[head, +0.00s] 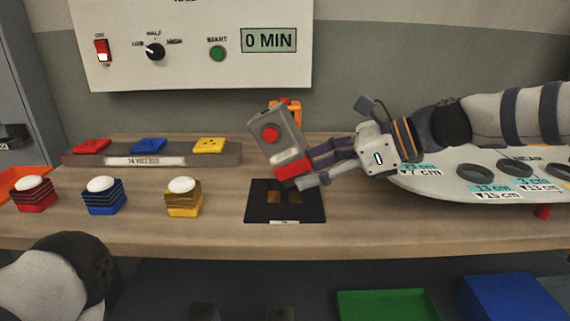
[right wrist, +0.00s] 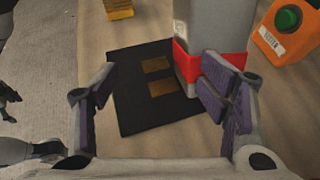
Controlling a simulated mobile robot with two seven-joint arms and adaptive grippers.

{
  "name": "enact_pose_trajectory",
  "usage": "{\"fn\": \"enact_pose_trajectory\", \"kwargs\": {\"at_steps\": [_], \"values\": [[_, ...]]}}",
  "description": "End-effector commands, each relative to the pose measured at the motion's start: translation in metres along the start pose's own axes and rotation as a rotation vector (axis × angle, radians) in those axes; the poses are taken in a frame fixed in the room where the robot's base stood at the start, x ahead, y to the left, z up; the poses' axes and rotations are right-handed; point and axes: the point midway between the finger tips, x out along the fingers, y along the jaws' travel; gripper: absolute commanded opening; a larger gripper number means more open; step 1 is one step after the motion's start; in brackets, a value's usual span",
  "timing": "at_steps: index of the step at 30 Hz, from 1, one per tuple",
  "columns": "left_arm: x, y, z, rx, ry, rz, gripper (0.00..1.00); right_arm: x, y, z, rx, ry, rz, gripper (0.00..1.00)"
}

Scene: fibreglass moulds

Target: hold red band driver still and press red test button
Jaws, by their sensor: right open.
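The red band driver (head: 272,133) is a grey block with a red band (head: 291,167) around its lower part. It leans to the left in the head view, above the back of a black pad (head: 256,213). A round red button (head: 270,134) is on its face. My right gripper (head: 306,165) is open at its lower right. In the right wrist view the driver (right wrist: 205,25) is beyond the right finger, which hides part of the band (right wrist: 183,62). I cannot tell whether a finger touches it or whether its foot rests on the pad. My left gripper is out of view.
An orange box (right wrist: 292,32) with a green button stands behind the driver. Red, blue and yellow banded stacks (head: 184,197) with white tops stand to the left, before a grey rack (head: 140,158). A white board (head: 440,188) with dark rings is at the right.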

Motion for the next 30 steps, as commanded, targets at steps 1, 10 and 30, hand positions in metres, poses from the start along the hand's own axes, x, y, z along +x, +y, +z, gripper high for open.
{"fn": "enact_pose_trajectory", "kwargs": {"at_steps": [1,10,30], "values": [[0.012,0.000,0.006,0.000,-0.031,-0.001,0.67,0.020,0.004,-0.016,0.017,0.013,0.022,0.63],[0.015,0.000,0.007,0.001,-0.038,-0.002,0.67,0.054,0.006,-0.012,0.010,0.014,0.022,0.63],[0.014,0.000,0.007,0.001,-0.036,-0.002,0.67,0.053,0.003,-0.005,0.005,0.007,0.010,0.00]]}}
